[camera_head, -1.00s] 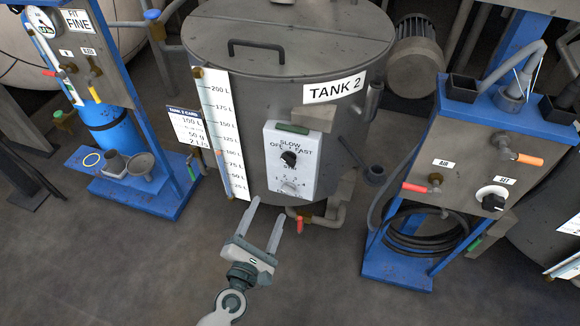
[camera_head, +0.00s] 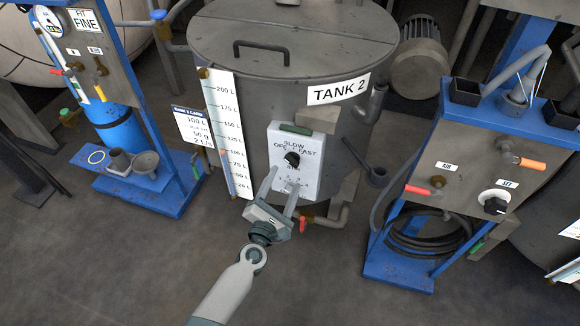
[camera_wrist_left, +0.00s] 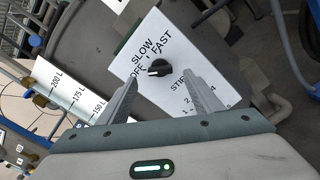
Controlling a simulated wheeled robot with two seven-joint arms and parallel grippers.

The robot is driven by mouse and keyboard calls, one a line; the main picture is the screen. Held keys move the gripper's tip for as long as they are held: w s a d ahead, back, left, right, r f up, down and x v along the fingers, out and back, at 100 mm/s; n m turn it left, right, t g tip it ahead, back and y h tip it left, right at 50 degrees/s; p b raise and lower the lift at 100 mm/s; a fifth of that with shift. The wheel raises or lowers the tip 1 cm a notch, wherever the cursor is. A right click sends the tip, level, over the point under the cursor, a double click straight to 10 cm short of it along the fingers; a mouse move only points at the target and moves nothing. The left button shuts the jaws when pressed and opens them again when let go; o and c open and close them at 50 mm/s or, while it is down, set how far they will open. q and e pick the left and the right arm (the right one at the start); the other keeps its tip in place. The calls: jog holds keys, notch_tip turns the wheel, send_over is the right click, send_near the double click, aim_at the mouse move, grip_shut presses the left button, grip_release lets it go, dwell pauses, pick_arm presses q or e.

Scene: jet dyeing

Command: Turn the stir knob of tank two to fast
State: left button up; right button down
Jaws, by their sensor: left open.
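Tank two (camera_head: 290,75) is a grey metal drum with a "TANK 2" label. A white panel (camera_head: 313,185) on its front carries the black stir knob (camera_head: 292,159), marked OFF, SLOW and FAST. The knob and panel also show in the left wrist view, the knob (camera_wrist_left: 158,67) with a white pointer line toward its left side. My left gripper (camera_head: 283,176) is open just below the knob in the head view. In the left wrist view its two fingers (camera_wrist_left: 160,78) point at the panel, with the knob between and beyond their tips. My right gripper is not in view.
A level scale (camera_head: 228,135) and a card (camera_head: 192,128) are left of the panel. A red-handled valve (camera_head: 303,224) sits under the tank. Blue-framed stands are at left (camera_head: 136,180) and right (camera_head: 400,272). The floor in front is clear.

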aim_at(292, 163)
pick_arm(q)
jog(key=x, duration=0.6)
jog(key=shift+w, duration=0.2)
jog(key=c, duration=1.1)
